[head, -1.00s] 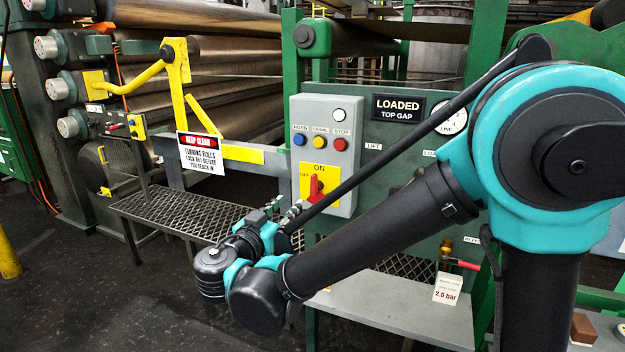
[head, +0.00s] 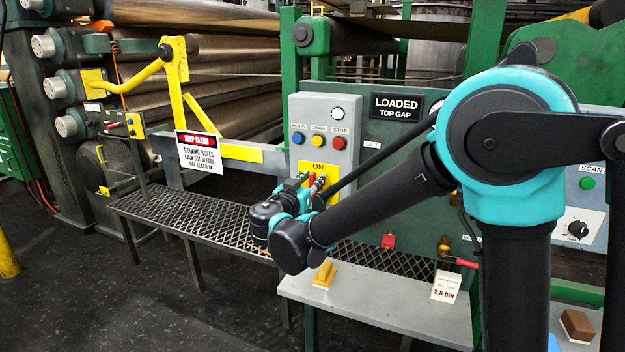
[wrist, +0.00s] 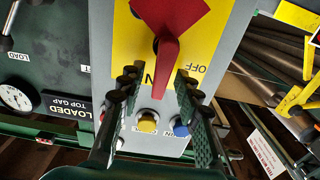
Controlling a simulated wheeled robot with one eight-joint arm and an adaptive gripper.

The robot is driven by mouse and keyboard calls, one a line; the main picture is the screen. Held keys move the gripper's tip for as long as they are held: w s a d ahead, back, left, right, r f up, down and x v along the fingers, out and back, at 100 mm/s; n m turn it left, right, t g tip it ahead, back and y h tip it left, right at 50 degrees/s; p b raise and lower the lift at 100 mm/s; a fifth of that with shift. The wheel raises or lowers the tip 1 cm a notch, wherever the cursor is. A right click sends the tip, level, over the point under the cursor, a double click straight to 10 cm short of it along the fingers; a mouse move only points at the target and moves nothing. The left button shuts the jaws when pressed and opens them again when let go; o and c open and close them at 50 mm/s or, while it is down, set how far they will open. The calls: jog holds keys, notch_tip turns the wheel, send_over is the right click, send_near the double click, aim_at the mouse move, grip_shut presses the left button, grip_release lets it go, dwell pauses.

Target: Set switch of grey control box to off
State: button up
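The grey control box (head: 350,112) stands in the middle of the head view, with a yellow plate (head: 318,167) low on its front. In the wrist view, seen upside down, the red switch handle (wrist: 167,52) points down the picture at the partly hidden ON label. The OFF label (wrist: 202,68) is to its right. My gripper (wrist: 158,76) is open, with one finger on each side of the handle's free end. Whether either finger touches it, I cannot tell. In the head view my gripper (head: 311,183) is in front of the yellow plate and hides most of the switch.
Blue, yellow and red buttons (head: 340,143) and a white lamp (head: 338,114) sit above the switch. A mesh bench (head: 200,222) and a grey shelf (head: 380,300) lie below.

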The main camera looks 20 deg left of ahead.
jog(key=shift+w, duration=0.25)
grip_shut()
